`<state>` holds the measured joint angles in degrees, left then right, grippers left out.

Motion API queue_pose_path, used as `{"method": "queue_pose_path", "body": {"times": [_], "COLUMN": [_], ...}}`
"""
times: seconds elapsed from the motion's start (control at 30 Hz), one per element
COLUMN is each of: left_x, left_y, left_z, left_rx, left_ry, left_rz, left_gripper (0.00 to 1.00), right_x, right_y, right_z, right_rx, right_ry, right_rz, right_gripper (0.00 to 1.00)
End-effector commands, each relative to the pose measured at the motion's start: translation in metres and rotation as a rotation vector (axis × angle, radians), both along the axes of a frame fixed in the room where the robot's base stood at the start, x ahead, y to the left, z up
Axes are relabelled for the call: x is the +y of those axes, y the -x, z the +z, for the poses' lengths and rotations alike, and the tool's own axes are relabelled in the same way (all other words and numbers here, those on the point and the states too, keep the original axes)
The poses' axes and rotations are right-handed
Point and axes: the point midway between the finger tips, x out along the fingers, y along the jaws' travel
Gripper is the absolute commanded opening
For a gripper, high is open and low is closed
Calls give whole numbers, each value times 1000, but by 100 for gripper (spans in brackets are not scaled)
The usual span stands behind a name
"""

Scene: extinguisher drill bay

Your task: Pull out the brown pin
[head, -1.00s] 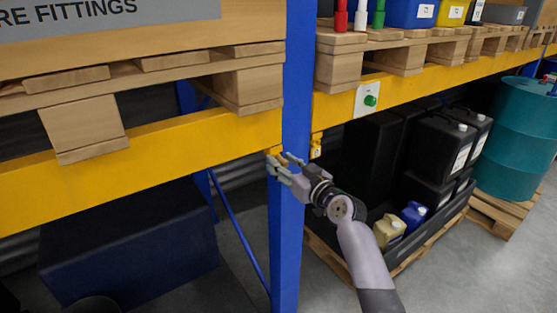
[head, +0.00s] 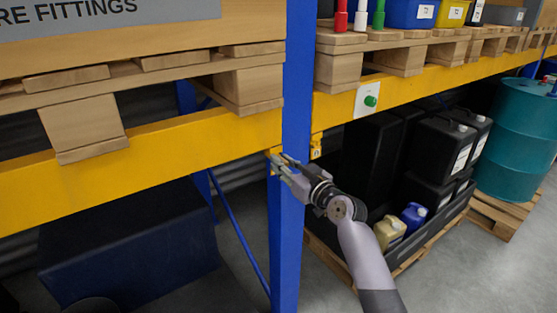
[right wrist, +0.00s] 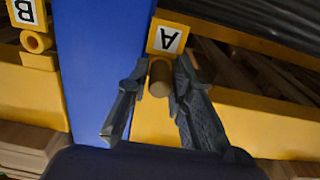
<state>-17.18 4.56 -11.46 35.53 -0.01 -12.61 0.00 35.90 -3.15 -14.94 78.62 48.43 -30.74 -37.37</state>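The brown pin (right wrist: 159,79) sits in the right wrist view in front of a yellow bracket with an "A" label (right wrist: 166,39), its round end towards me. My right gripper (right wrist: 161,65) has one finger on either side of the pin, its tips drawn in close against it. In the head view my right gripper (head: 276,162) is at the yellow beam beside the blue upright, and the pin is too small there to tell from the fingers. My left gripper is not in view.
A bracket labelled "B" (right wrist: 25,13) with a yellow sleeve (right wrist: 36,42) is across the blue upright (head: 297,80). A yellow beam (head: 150,150) carries wooden pallets above. A green button (head: 370,101) is to the right. Black canisters (head: 438,148) and a teal drum (head: 515,135) stand beyond.

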Motion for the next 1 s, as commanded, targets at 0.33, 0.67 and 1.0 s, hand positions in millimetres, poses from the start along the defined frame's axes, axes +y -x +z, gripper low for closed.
{"method": "queue_pose_path", "body": {"times": [0.33, 0.67, 1.0], "left_x": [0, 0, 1], "left_y": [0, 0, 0], "left_z": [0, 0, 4], "left_rx": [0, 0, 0], "left_ry": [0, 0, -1], "left_rz": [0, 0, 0], "left_gripper": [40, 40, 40], "right_x": [0, 0, -5], "right_y": [0, 0, 6], "right_z": [-1, -1, -1], "right_rx": [1, 1, 2], "right_ry": [1, 0, 1], "right_rz": [1, 1, 0], "right_gripper": [0, 0, 0]}}
